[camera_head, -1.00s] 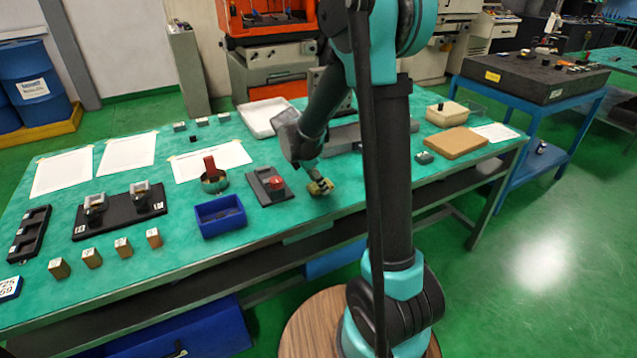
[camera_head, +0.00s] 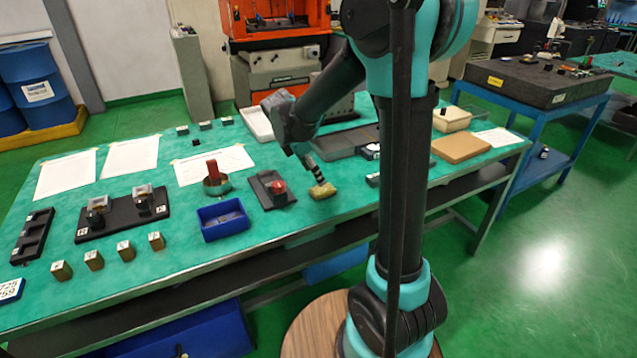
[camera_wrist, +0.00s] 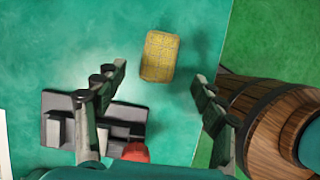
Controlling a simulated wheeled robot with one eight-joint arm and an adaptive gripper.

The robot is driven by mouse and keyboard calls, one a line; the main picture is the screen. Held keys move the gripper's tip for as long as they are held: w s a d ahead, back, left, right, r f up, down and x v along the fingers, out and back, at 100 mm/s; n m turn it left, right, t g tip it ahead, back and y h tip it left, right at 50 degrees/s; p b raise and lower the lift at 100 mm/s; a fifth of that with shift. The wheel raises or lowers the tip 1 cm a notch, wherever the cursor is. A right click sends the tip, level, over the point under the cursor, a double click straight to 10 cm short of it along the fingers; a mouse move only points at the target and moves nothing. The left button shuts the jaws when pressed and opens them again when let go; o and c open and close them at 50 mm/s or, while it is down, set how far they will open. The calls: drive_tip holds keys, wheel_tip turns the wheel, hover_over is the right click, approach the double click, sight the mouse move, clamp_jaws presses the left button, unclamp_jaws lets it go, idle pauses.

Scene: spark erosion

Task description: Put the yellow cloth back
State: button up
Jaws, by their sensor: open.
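The yellow cloth (camera_head: 322,191) lies on the green table top, close to its front edge, right of the dark holder with the red knob. In the wrist view the cloth (camera_wrist: 160,56) is a small textured yellow pad lying flat, ahead of the fingertips and roughly between them. My gripper (camera_head: 318,177) hangs just above the cloth in the head view. In the wrist view my gripper (camera_wrist: 160,78) has its two fingers wide apart with nothing between them, and a gap shows between each finger and the cloth.
The dark holder (camera_head: 260,190) with a red knob (camera_head: 278,187) stands just left of the cloth. A blue bin (camera_head: 222,218) is further left. A grey tray (camera_head: 345,142) lies behind, and a brown board (camera_head: 460,149) is at the right. The table's front edge is near.

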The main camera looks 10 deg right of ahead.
drive_tip(key=w+v, duration=0.1)
drive_tip(key=v, duration=0.4)
drive_tip(key=s+d+f+m, duration=0.1)
drive_tip(key=s+d+m, duration=0.1)
drive_tip(key=s+m, duration=0.1)
drive_tip(key=s+d+f+m+y, duration=0.1)
drive_tip(key=s+d+f+m, duration=0.1)
drive_tip(key=s+m, duration=0.1)
drive_tip(key=s+d+f+m+y, duration=0.1)
drive_tip(key=s+d+f+m, duration=0.1)
drive_tip(key=s+m, duration=0.1)
drive_tip(key=shift+s+d+f+m+t, duration=0.1)
drive_tip(key=shift+s+d+m+t, duration=0.1)
drive_tip(key=shift+s, duration=0.2)
drive_tip(key=shift+s+d+m+t, duration=0.1)
drive_tip(key=shift+s+m+t, duration=0.1)
drive_tip(key=shift+s, duration=0.2)
drive_tip(key=s+d+f+m+t+y, duration=0.2)
drive_tip(key=s+f+m, duration=0.4)
drive_tip(key=s+m, duration=0.4)
drive_tip(key=shift+s+f+m, duration=0.3)
drive_tip(key=shift+s+m, duration=0.1)
drive_tip(key=shift+m, duration=0.5)
